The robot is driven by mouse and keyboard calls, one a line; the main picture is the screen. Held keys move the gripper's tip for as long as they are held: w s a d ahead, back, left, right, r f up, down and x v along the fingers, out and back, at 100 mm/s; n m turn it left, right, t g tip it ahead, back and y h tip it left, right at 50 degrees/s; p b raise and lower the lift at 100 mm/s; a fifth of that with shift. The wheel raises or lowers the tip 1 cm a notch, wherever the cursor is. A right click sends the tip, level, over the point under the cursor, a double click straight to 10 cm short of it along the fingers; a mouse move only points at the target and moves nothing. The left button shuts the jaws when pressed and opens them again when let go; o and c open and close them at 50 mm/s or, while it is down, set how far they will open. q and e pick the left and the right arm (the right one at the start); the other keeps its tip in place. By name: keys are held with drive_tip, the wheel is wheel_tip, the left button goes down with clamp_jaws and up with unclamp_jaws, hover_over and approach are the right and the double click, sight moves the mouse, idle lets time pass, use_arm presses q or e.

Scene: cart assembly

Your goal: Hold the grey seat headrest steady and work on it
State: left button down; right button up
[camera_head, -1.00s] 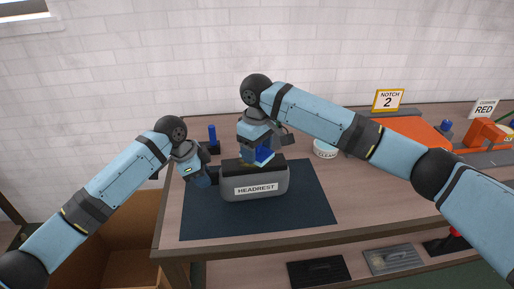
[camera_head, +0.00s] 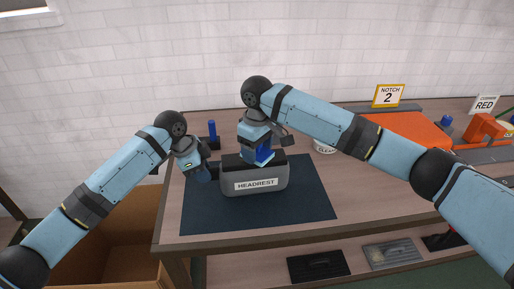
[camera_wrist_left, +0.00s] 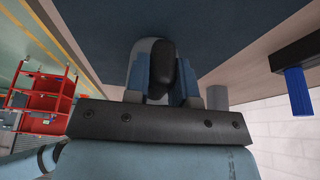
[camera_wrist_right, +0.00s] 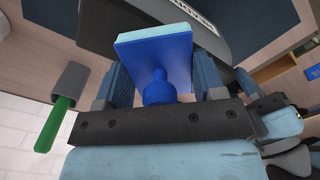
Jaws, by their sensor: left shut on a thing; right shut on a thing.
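The grey headrest (camera_head: 238,186) stands upright on a dark mat, its HEADREST label facing me and its top black. My left gripper (camera_head: 210,173) is shut on the headrest's left end. In the left wrist view that dark end (camera_wrist_left: 163,68) sits between the fingers. My right gripper (camera_head: 257,157) is shut on a blue tool (camera_head: 266,153) at the headrest's top. In the right wrist view the tool (camera_wrist_right: 155,62) has a knobbed handle between the fingers and a square plate with a pale blue pad. Whether the pad touches the headrest (camera_wrist_right: 105,18) is unclear.
The mat (camera_head: 300,205) is clear right of the headrest. A blue-handled item (camera_head: 212,130) stands behind left. A white CLEAN tub (camera_head: 324,148) is partly hidden by my right arm. An orange piece (camera_head: 410,130) lies at right. An open cardboard box (camera_head: 130,265) sits below the table's left edge.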

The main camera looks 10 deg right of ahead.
drive_tip(key=shift+d+r, duration=0.1)
drive_tip(key=shift+d, duration=1.35)
use_arm(q)
drive_tip(key=shift+r, duration=0.1)
use_arm(e)
drive_tip(key=shift+s+a+f, duration=0.1)
drive_tip(key=shift+a+f, duration=0.1)
drive_tip(key=shift+a, duration=0.6)
drive_tip(key=shift+s+a+f, duration=0.1)
drive_tip(key=shift+a+f, duration=0.1)
drive_tip(key=shift+a, duration=0.55)
use_arm(q)
drive_tip(key=shift+d, duration=0.1)
use_arm(e)
drive_tip(key=shift+r, duration=0.1)
drive_tip(key=shift+w+r, duration=0.15)
drive_tip(key=shift+r, duration=1.35)
drive_tip(key=shift+f, duration=0.1)
drive_tip(key=shift+f, duration=0.2)
